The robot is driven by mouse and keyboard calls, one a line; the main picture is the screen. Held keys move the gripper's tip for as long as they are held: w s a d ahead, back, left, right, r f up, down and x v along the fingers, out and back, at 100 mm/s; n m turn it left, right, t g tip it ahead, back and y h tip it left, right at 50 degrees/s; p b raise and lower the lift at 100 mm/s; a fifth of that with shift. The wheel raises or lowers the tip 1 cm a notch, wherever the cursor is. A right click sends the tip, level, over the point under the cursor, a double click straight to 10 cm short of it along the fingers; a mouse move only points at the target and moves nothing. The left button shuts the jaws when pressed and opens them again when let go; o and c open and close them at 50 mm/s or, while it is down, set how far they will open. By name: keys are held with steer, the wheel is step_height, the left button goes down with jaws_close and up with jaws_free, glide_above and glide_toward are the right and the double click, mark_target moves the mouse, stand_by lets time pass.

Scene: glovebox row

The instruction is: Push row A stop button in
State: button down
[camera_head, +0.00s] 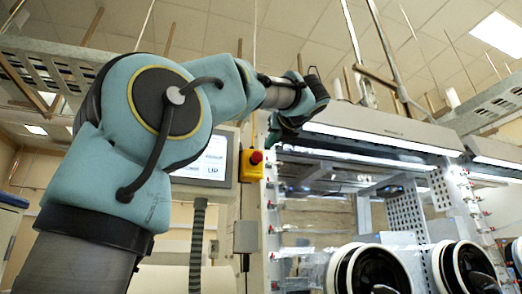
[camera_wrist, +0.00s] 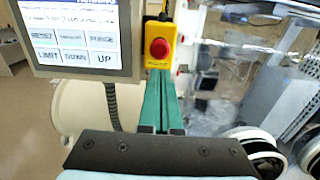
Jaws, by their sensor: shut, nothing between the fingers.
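The stop button is a red knob (camera_head: 256,157) on a yellow box (camera_head: 245,175) at the left front post of the glovebox. In the wrist view the red knob (camera_wrist: 159,48) faces me on its yellow box (camera_wrist: 152,29). My gripper (camera_wrist: 163,74) is shut and empty, its green fingers together and pointing at the box. Their tips appear just below the knob and overlap the box's lower edge. I cannot tell the gap in depth. In the head view my gripper (camera_head: 272,140) is dark green and partly blurred, just above and right of the knob.
A control screen (camera_wrist: 78,38) with labelled touch keys stands directly left of the yellow box. The glovebox's clear front (camera_wrist: 225,85) and round glove ports (camera_head: 380,270) are to the right. A grey corrugated hose (camera_head: 197,245) hangs below the screen.

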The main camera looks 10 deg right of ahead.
mark_target(258, 156)
steer(key=w+p, duration=0.1)
steer(key=w, duration=0.2)
steer(key=w+p, duration=0.1)
steer(key=w, duration=0.1)
steer(key=w+a+p, duration=0.1)
steer(key=w, duration=0.2)
steer(key=shift+w+a+r+p, duration=0.1)
steer(key=shift+w+r+p, duration=0.05)
steer(key=shift+w+p, duration=0.2)
steer(key=shift+w, duration=0.3)
